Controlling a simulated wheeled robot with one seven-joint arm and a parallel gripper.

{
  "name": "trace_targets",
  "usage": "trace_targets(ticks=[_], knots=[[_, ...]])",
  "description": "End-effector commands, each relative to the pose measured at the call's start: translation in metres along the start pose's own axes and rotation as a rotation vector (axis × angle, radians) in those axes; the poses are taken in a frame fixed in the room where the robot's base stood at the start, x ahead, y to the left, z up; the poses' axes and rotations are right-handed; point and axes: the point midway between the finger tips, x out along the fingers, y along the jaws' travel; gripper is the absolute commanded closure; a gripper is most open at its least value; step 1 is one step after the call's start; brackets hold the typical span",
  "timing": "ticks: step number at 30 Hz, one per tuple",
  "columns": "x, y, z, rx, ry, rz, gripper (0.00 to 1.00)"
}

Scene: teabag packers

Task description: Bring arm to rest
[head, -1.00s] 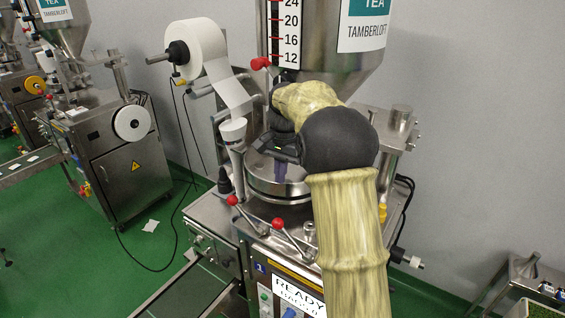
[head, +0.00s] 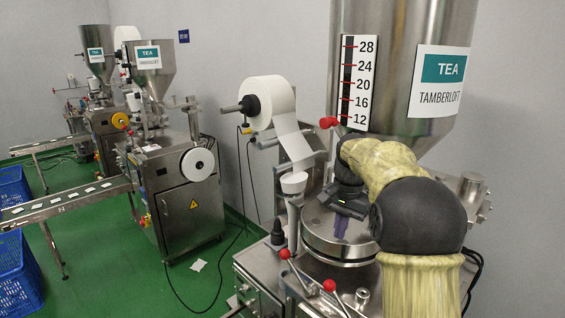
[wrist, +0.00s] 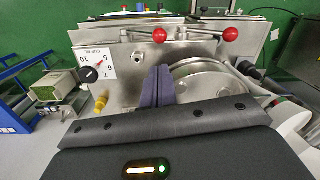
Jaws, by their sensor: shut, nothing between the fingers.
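My arm in its yellowish sleeve reaches over the near tea packing machine in the head view. My gripper (head: 341,228) hangs above the round steel turntable cover (head: 325,247), with its dark purple fingers pointing down. In the wrist view the two fingers (wrist: 158,86) lie together with nothing between them. The steel disc (wrist: 205,80) shows just to their right. I cannot tell the exact gap between the fingertips and the machine.
The steel hopper (head: 395,80) with its level scale stands behind my arm. A paper roll (head: 268,102) and red-knobbed levers (head: 330,286) are close by. A dial (wrist: 90,75) shows in the wrist view. Another machine (head: 180,195), a conveyor (head: 70,202) and blue crates (head: 15,275) stand left.

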Motion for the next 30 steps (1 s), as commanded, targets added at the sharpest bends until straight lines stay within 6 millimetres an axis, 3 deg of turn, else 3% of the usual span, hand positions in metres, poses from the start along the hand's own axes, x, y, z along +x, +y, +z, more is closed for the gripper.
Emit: trace_targets(ticks=[11, 24, 30], knots=[[0.062, 0.032, 0.066, -0.258, 0.086, -0.016, 1.0], [0.132, 0.102, 0.161, -0.557, 0.192, -0.018, 1.0], [0.151, 0.127, 0.195, -0.66, 0.227, -0.017, 1.0]])
